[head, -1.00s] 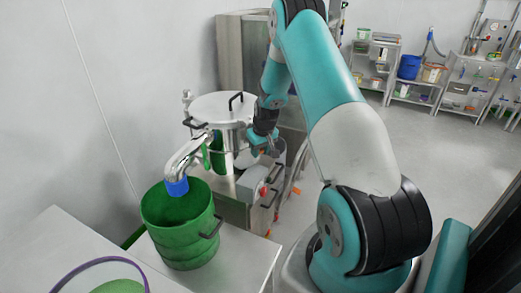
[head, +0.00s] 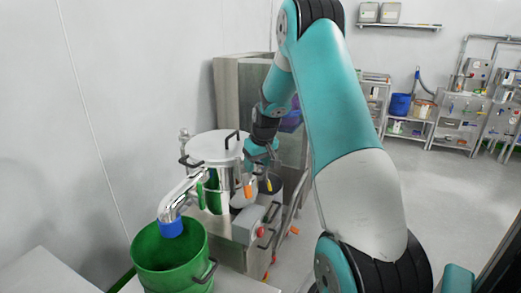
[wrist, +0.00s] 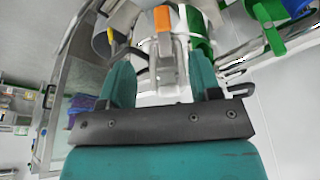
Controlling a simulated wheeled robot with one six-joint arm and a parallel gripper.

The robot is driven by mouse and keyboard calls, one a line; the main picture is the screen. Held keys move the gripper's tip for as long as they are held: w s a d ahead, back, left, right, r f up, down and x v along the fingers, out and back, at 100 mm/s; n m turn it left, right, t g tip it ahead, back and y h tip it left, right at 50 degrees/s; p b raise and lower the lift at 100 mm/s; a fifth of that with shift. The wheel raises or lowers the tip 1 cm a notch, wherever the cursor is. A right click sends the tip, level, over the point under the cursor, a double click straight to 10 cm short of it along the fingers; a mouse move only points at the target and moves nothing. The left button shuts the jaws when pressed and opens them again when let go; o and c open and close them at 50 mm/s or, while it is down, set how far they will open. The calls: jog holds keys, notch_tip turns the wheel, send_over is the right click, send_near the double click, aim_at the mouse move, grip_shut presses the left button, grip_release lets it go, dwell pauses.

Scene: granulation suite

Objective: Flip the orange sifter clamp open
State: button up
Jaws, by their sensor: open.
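The orange clamp (head: 248,191) is on the front of the steel sifter (head: 218,146), below its lid. In the wrist view its orange part (wrist: 163,30) stands upright just beyond my fingertips, with grey metal running below it between the fingers. My gripper (head: 262,156) has teal fingers and is beside the sifter in the head view. In the wrist view my gripper (wrist: 160,68) is open, one finger on each side of the clamp's line. I cannot tell whether either finger touches it.
A green bucket (head: 172,262) stands under the blue-tipped steel spout (head: 171,228) at lower left. A grey box with a red button (head: 261,232) sits below the clamp. Shelves with bins (head: 402,104) stand far right, with open floor before them.

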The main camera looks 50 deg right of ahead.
jog(key=v, duration=0.7)
jog(key=shift+r, duration=0.15)
